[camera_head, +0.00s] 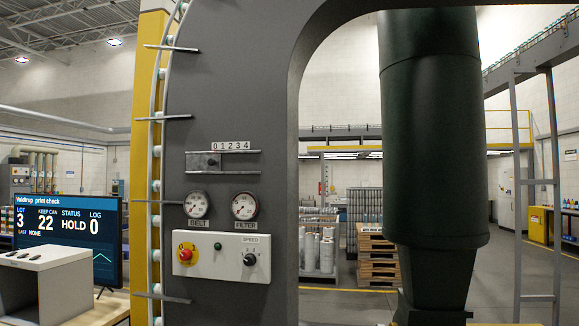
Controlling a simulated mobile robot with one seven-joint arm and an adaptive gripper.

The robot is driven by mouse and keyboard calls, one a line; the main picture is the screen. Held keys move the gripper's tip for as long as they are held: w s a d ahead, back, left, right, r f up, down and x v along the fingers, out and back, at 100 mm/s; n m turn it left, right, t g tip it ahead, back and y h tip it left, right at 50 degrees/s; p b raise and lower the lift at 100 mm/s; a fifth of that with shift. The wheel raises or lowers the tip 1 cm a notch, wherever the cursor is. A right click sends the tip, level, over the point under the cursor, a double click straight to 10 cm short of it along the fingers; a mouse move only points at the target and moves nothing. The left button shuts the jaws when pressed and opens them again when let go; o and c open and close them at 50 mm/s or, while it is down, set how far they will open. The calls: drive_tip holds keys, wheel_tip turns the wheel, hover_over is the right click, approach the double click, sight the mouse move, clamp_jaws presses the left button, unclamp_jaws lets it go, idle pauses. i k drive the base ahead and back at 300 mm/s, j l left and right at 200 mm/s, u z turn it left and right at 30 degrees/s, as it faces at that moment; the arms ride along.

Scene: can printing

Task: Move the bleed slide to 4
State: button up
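My gripper is not in view, and nothing is seen touching the slide.
Below the slide are the BELT gauge (197,204) and FILTER gauge (244,206). Under them, a white box carries a red stop button (185,254) and a SPEED knob (249,259). Metal rods (165,117) stick out at the panel's left edge. A monitor (68,240) shows HOLD.

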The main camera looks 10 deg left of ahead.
sight(194, 162)
drive_tip(key=i+j+z, duration=0.1)
drive_tip(key=j, duration=0.3)
drive_tip(key=i+j+z, duration=0.1)
drive_tip(key=i+j, duration=0.15)
drive_tip(key=j, duration=0.15)
drive_tip(key=i+j+z, duration=0.15)
drive_tip(key=j, duration=0.25)
drive_tip(key=i+j+z, duration=0.1)
drive_tip(key=j, duration=0.3)
drive_tip(key=i+j+z, duration=0.1)
drive_tip(key=j, duration=0.35)
drive_tip(key=i+j+z, duration=0.1)
drive_tip(key=j, duration=0.35)
drive_tip(key=i+j+z, duration=0.1)
drive_tip(key=j, duration=0.35)
drive_tip(key=i, duration=0.05)
